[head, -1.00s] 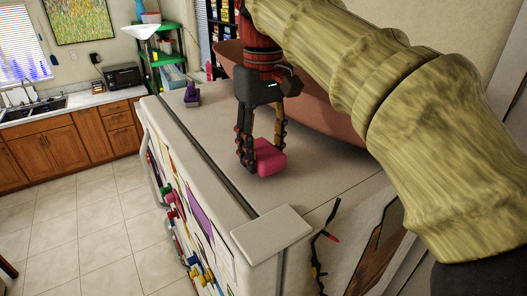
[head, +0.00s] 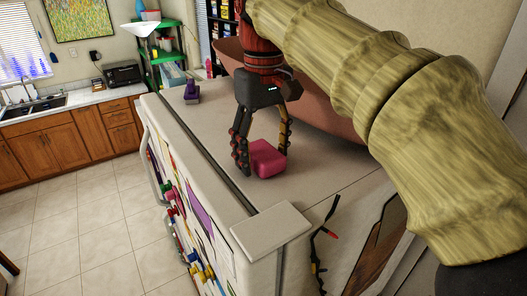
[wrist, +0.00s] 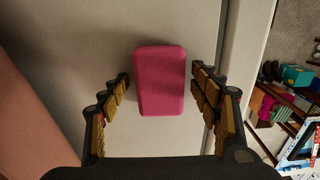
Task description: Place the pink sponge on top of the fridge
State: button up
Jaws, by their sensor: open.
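The pink sponge (head: 268,158) lies on the white top of the fridge (head: 215,150), near its front edge. My gripper (head: 262,160) is right above the fridge top with its fingers spread around the sponge. In the wrist view the sponge (wrist: 159,80) lies between the two open fingers (wrist: 160,88), with a gap on each side. The underside of the sponge is hidden.
A large reddish-brown bowl (head: 320,112) stands on the fridge behind my gripper. A small purple object (head: 191,93) sits at the far left end of the fridge top. Colourful magnets and papers (head: 190,215) cover the fridge front.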

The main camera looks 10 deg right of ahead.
aim_at(263, 151)
jog(key=shift+r, duration=0.1)
notch_tip(263, 151, up, 12)
jog(key=p, duration=0.3)
dwell(0.6)
